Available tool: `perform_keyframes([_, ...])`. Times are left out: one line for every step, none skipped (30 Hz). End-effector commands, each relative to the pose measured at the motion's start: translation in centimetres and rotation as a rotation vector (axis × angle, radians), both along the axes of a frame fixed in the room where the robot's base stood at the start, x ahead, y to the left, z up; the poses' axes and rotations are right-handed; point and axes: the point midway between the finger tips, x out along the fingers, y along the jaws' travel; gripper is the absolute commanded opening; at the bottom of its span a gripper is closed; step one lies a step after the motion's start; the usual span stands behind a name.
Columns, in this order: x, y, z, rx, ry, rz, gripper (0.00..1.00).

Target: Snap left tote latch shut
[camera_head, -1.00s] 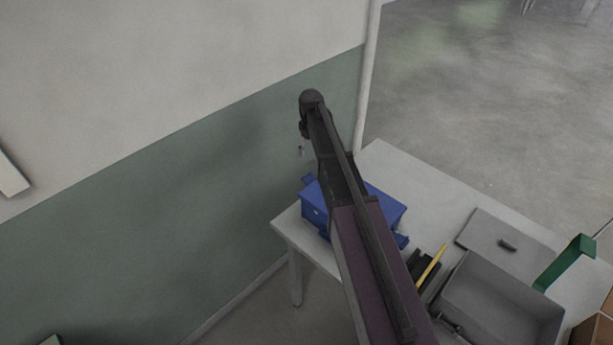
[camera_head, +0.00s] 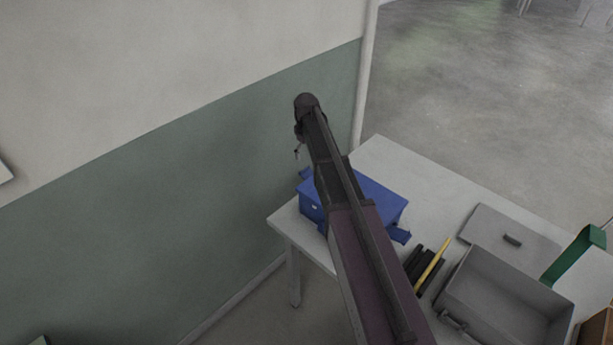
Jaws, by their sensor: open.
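The blue tote (camera_head: 380,196) stands on the left end of the pale table, with its lid down. My arm crosses in front of it and hides its middle. A blue latch flap (camera_head: 305,173) sticks out at its far left end. Another blue flap (camera_head: 401,236) sticks out at its near right end. My gripper (camera_head: 297,153) shows only as a small dark part below the arm's end, above and left of the far left flap in the picture. It is open and looks empty. Its fingers are mostly hidden, and I cannot tell its distance from the flap.
A wall (camera_head: 180,190) rises close on the left.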

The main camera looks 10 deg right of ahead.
Motion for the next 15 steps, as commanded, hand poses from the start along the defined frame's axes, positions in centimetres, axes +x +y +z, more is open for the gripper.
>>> perform_keyframes([0.0,0.0,-0.8,0.000,0.000,0.000,1.00])
perform_keyframes([0.0,0.0,-1.1,0.000,0.000,0.000,1.00])
perform_keyframes([0.0,0.0,-1.4,0.000,0.000,0.000,1.00])
perform_keyframes([0.0,0.0,-1.6,0.000,0.000,0.000,1.00])
perform_keyframes([0.0,0.0,-1.8,0.000,0.000,0.001,1.00])
perform_keyframes([0.0,0.0,-2.1,0.000,0.000,0.001,1.00])
perform_keyframes([0.0,0.0,-2.4,0.000,0.000,0.001,1.00])
perform_keyframes([0.0,0.0,-2.6,0.000,0.000,0.001,1.00])
perform_keyframes([0.0,0.1,-2.9,0.000,0.000,0.001,1.00])
perform_keyframes([0.0,0.1,-3.1,0.000,0.000,0.001,1.00])
perform_keyframes([0.0,0.1,-3.3,0.000,0.000,0.001,1.00])
perform_keyframes([0.0,0.1,-3.6,0.000,0.000,0.001,1.00])
perform_keyframes([0.0,0.1,-3.9,0.000,0.000,0.001,1.00])
perform_keyframes([0.0,0.1,-4.1,0.000,0.000,0.001,1.00])
perform_keyframes([0.0,0.1,-4.4,0.000,0.000,0.001,1.00])
